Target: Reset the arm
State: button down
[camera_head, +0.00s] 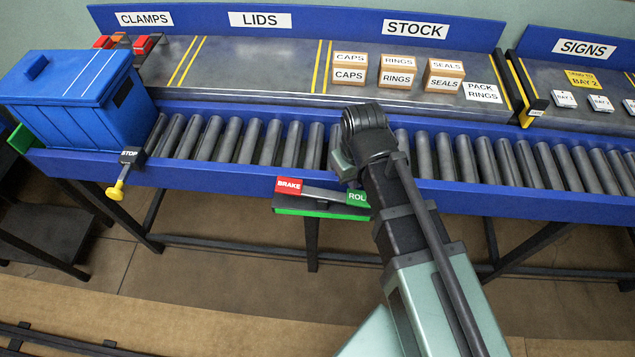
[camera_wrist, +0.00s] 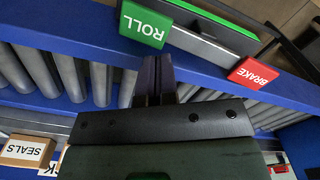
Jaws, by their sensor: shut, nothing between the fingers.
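My arm reaches up from the lower right of the head view over the blue-framed roller conveyor (camera_head: 300,175). In that view my gripper is hidden behind the arm's end. In the wrist view my gripper (camera_wrist: 155,62) is shut and empty, its two dark fingers together. The fingertips are close to the green ROLL sign (camera_wrist: 143,25) in that picture. I cannot tell whether they touch anything. The red BRAKE sign (camera_wrist: 253,73) is to their right. In the head view the BRAKE sign (camera_head: 289,185) and the partly covered ROLL sign (camera_head: 357,198) sit at the conveyor's front edge.
A blue lidded bin (camera_head: 80,100) stands at the conveyor's left end, beside a STOP lever with a yellow knob (camera_head: 116,190). Behind, a grey shelf (camera_head: 250,75) holds CAPS (camera_head: 349,68), RINGS (camera_head: 397,71) and SEALS (camera_head: 443,75) boxes. The rollers left of my arm are clear.

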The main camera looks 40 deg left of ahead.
notch_tip(320, 180, up, 3)
jog(key=shift+f+p, duration=0.2)
jog(key=shift+p, duration=0.7)
jog(key=w+d+r+m+p, duration=0.2)
jog(key=w+d+m, duration=0.2)
jog(key=d, duration=1)
jog(key=w+d+r+m+p, duration=0.2)
jog(key=w+d+m, duration=0.2)
jog(key=d, duration=1)
jog(key=w+d+r+m+p, duration=0.3)
jog(key=w+d+m, duration=0.1)
jog(key=d, duration=1)
jog(key=shift+w+d+m, duration=0.3)
jog(key=shift+w+m, duration=0.05)
jog(key=shift+m, duration=0.55)
